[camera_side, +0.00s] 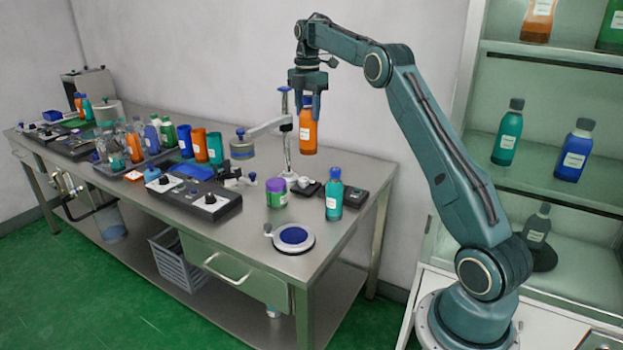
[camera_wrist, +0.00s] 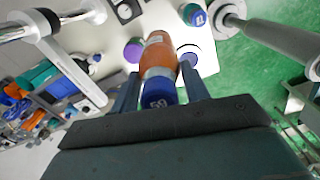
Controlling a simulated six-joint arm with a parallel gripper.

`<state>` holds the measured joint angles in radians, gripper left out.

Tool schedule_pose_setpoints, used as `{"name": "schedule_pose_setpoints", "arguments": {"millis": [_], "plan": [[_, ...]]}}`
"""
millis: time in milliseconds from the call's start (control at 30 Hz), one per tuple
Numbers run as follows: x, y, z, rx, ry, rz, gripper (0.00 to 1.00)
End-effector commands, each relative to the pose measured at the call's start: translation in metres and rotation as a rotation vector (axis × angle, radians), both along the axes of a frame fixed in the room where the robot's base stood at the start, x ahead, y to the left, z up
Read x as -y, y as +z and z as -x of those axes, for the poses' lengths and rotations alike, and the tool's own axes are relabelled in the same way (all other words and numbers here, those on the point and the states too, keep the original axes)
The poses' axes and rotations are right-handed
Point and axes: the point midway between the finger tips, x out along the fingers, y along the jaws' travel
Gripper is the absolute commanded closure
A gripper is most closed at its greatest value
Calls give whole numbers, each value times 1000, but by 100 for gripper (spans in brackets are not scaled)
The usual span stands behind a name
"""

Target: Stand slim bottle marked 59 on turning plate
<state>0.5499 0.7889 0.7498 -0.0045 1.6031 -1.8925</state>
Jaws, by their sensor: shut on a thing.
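The slim bottle marked 59 is orange with a blue cap and a white label (camera_side: 308,128). It hangs upright in the air in the side view, above the bench. My gripper (camera_side: 307,97) is shut on it near the cap. In the wrist view the bottle (camera_wrist: 159,50) lies between my two fingers (camera_wrist: 161,88), and 59 shows on its cap. The turning plate (camera_side: 293,237) is a round pale base with a dark blue disc near the bench's front right corner. It is bare and lies below the bottle, nearer the front. In the wrist view the bottle partly hides it.
A teal bottle with a blue cap (camera_side: 334,195) and a purple-lidded green jar (camera_side: 276,192) stand close to the plate. A clamp stand with a side arm (camera_side: 285,130) rises beside the held bottle. Several bottles and devices crowd the bench's left. Shelves (camera_side: 535,170) stand at right.

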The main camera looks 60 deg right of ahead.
Motion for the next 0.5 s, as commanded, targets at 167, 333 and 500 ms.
{"name": "schedule_pose_setpoints", "arguments": {"millis": [167, 333, 500], "plan": [[-3, -1, -1, 2, 0, 0, 100], [-14, -6, -2, 1, 1, 0, 100], [-32, -15, -2, 0, 2, 0, 100]]}}
